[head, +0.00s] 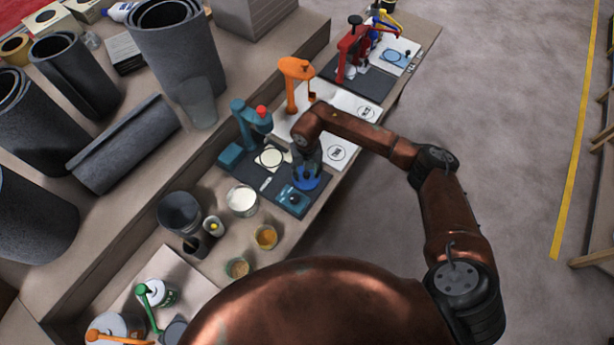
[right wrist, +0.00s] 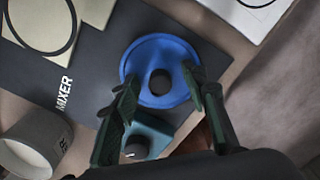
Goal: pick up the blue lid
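The blue lid (right wrist: 178,52) is round with a raised rim and a black knob (right wrist: 160,82) at its middle. It lies on the dark mat marked MIXER (right wrist: 88,62). In the head view the lid (head: 312,184) is partly hidden under my right gripper (head: 307,171). In the right wrist view my right gripper (right wrist: 160,78) is open, its two dark fingers apart on either side of the knob, with gaps showing between them and it. I cannot tell how high the fingertips are above the lid. My left gripper is not in view.
A teal box with a knob (right wrist: 150,135) is beside the lid. A teal stand with a red top (head: 250,120) and an orange stand (head: 296,85) are farther back. A white cup (head: 241,200) and a dark bucket (head: 180,213) stand to the left. The bench edge is close on the right.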

